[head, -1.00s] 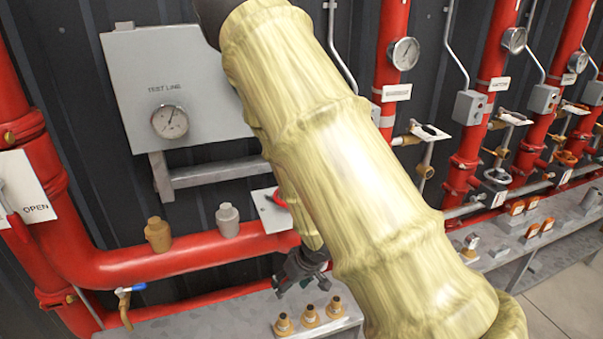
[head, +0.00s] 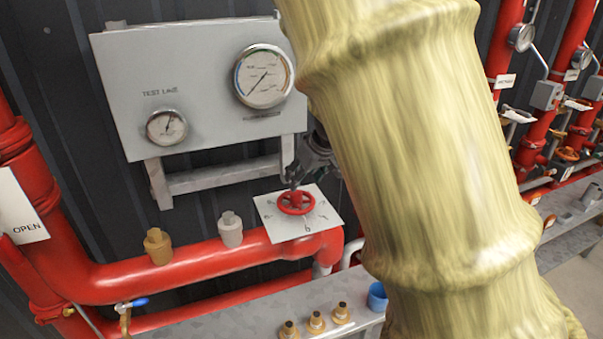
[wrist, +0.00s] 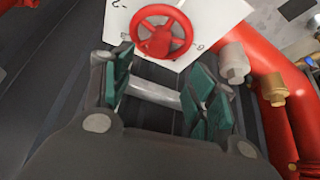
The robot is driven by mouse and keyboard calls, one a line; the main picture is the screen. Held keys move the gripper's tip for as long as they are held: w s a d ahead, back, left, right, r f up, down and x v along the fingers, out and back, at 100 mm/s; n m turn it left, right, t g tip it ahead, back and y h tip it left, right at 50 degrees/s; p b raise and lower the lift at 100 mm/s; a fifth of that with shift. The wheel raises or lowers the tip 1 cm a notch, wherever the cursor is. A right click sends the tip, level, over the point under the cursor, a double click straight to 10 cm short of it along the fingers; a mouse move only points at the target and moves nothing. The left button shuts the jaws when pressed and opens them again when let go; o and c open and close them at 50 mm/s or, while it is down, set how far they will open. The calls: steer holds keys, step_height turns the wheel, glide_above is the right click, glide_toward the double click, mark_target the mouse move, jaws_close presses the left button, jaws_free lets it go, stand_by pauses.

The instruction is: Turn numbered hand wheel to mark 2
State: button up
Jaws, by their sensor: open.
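The red hand wheel (head: 297,202) sits on a white plate (head: 283,227) with marks around it, on top of the red pipe. In the wrist view the wheel (wrist: 161,31) lies just beyond my fingertips, with a few marks visible on the plate (wrist: 205,25). My gripper (head: 293,178) is behind and just above the wheel in the head view, partly hidden by my arm. In the wrist view my gripper (wrist: 165,85) is open, with green finger pads apart and nothing between them. I cannot tell which mark the wheel points to.
A grey panel (head: 200,70) with a small gauge (head: 166,127) and a large gauge (head: 263,76) stands behind. A brass fitting (head: 157,246) and a grey fitting (head: 230,229) are left of the plate. Several brass nozzles (head: 316,322) and a blue cup (head: 377,297) are in front.

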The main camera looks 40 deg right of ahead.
mark_target(296, 193)
steer(key=x, duration=0.6)
steer(key=b+x, duration=0.1)
steer(key=x, duration=0.2)
steer(key=shift+d+f, duration=0.15)
steer(key=shift+d, duration=0.15)
steer(key=shift+c, duration=0.2)
steer(key=c, duration=1.2)
steer(key=shift+s+n+y+p, duration=0.1)
steer(key=shift+n+y+p, duration=0.2)
steer(key=shift+n+p, duration=0.45)
steer(key=n+y+p, duration=0.1)
steer(key=n+p, duration=0.2)
steer(key=p, duration=0.1)
steer(key=shift+d+y, duration=0.1)
steer(key=shift+y, duration=0.3)
steer(key=n+g+y+p, duration=0.1)
steer(key=n+p, duration=0.1)
steer(key=p, duration=0.1)
steer(key=shift+n+p, duration=0.65)
